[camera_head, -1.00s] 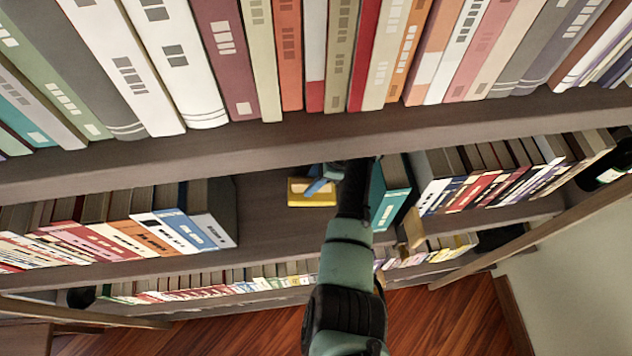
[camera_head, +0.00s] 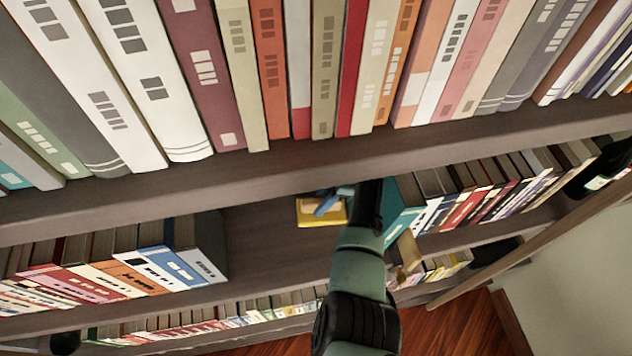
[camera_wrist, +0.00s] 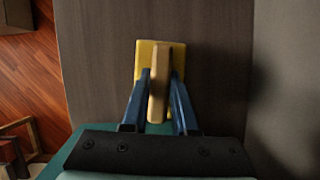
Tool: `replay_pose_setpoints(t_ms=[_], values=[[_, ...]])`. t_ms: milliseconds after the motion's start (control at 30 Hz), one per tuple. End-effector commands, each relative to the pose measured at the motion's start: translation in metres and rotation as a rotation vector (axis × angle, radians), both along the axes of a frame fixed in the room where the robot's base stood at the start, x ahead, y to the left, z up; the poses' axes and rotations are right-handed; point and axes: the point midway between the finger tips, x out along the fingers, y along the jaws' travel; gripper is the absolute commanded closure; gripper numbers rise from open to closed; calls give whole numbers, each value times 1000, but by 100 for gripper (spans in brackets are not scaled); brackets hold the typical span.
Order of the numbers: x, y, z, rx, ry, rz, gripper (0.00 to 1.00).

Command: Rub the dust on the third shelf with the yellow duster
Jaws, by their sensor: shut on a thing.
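The yellow duster (camera_head: 311,213) lies against the bare part of the shelf (camera_head: 270,250) below the big upper row of books. In the wrist view, the duster (camera_wrist: 142,62) shows its yellow base and tan handle. My gripper (camera_wrist: 159,95) is shut on the handle, with one blue finger on each side. In the head view my gripper (camera_head: 333,200) sits at the duster's right, partly hidden by my own arm. The shelf board (camera_wrist: 215,60) fills the middle of the wrist view. I cannot make out dust in either view.
Books (camera_head: 165,265) stand left of the bare shelf part, and a teal book (camera_head: 402,205) with more books stands close right of my arm. The upper shelf edge (camera_head: 270,170) overhangs the duster. A dark bottle (camera_head: 600,170) is at the far right.

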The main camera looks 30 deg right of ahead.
Motion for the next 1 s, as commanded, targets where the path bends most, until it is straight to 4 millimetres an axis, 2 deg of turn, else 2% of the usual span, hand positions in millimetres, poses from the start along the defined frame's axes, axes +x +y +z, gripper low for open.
replay_pose_setpoints(t_ms=[33, 100, 367, 533, 833, 1000], values=[[-3, -13, 0, -2, -6, -22, 100], [-5, -21, 0, -3, -8, -24, 100], [-7, -32, 2, -9, -11, -26, 100], [-5, -26, 3, -11, -13, -26, 100], [1, 0, 1, -7, -8, -26, 100], [2, 8, -2, -3, -5, -22, 100]])
